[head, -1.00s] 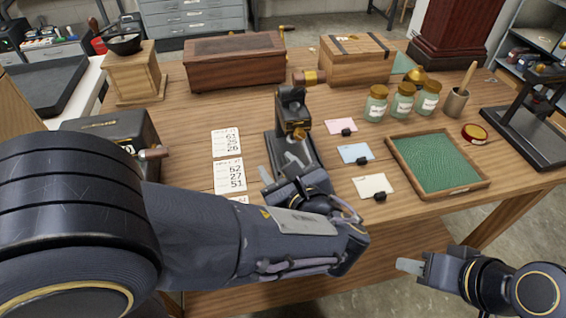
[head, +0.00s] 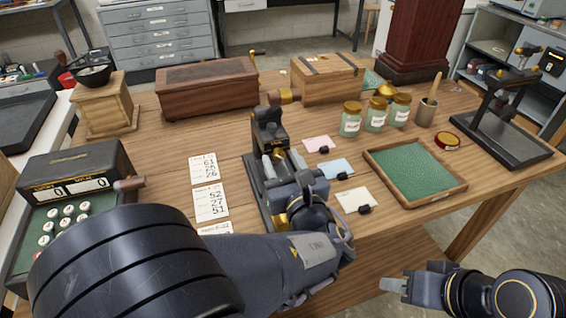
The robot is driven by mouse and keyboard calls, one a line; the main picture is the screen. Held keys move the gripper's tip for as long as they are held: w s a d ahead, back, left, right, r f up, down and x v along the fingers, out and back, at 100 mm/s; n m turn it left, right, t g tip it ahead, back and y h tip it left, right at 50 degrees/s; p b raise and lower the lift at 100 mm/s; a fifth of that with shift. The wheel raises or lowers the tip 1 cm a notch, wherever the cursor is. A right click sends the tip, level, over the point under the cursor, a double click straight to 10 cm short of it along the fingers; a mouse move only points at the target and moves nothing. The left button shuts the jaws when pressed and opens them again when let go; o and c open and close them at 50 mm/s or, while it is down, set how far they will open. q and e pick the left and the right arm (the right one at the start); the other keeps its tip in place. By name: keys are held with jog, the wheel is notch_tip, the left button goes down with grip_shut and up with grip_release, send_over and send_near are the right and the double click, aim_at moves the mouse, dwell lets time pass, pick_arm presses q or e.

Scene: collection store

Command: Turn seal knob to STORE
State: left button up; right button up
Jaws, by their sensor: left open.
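The black seal press (head: 267,128) stands on the table at the middle of the head view, on a dark base plate. The seal knob cannot be made out now; the gripper covers the lower front of the press, and no STORE mark is legible. I cannot tell whether the fingers touch anything. My right gripper (head: 393,285) is off the table's front edge at lower right, and its finger gap is unclear.
Number cards (head: 208,185) and a black cash register (head: 75,190) lie to the left. Pink, blue and cream cards (head: 352,197) and a green-lined tray (head: 415,168) are to the right. Behind stand wooden boxes (head: 207,88), labelled jars (head: 376,114) and a grinder (head: 104,104).

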pick_arm(q)
jog(key=shift+c, duration=0.4)
grip_shut()
jog(key=shift+r+m+p, duration=0.15)
jog(key=shift+m+p, duration=0.25)
jog(key=shift+p, duration=0.4)
jog(key=m+p, duration=0.5)
jog(key=p, duration=0.4)
jog(key=shift+r+m, duration=0.1)
jog(key=shift+m, duration=0.3)
jog(key=shift+f+m+p, duration=0.25)
jog(key=shift+m+p, duration=0.95)
jog(key=shift+p, duration=0.1)
jog(key=shift+o, duration=0.4)
grip_release()
